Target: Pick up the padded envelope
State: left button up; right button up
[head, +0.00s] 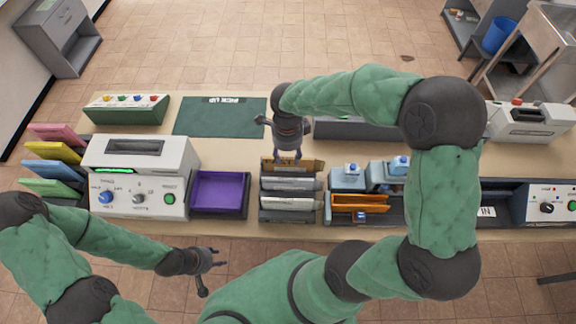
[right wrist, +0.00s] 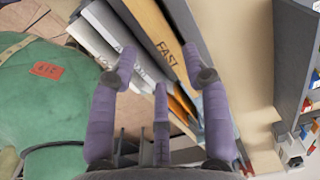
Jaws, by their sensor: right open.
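A rack (head: 290,216) on the table holds several upright mail pieces. The rearmost is a brown envelope (head: 311,164); in the right wrist view the brown envelope (right wrist: 153,30) bears the word FAST. Pale grey pieces (right wrist: 100,35) stand beside it. I cannot tell for certain which piece is padded. My right gripper (head: 288,158) is open, pointing down over the back of the rack. In the right wrist view, my right gripper's fingers (right wrist: 160,72) are spread around the upper part of the mail, with no clear grip. My left gripper (head: 214,265) is open and empty before the table's front edge.
A purple tray (head: 220,192) stands left of the rack, beside a white machine (head: 140,160). Orange dividers (head: 360,205) and blue-grey items (head: 348,176) stand to its right.

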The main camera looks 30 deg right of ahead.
aim_at(288, 159)
jog(key=f, duration=0.5)
jog(key=shift+w+d, duration=0.1)
jog(key=shift+d, duration=0.1)
grip_shut()
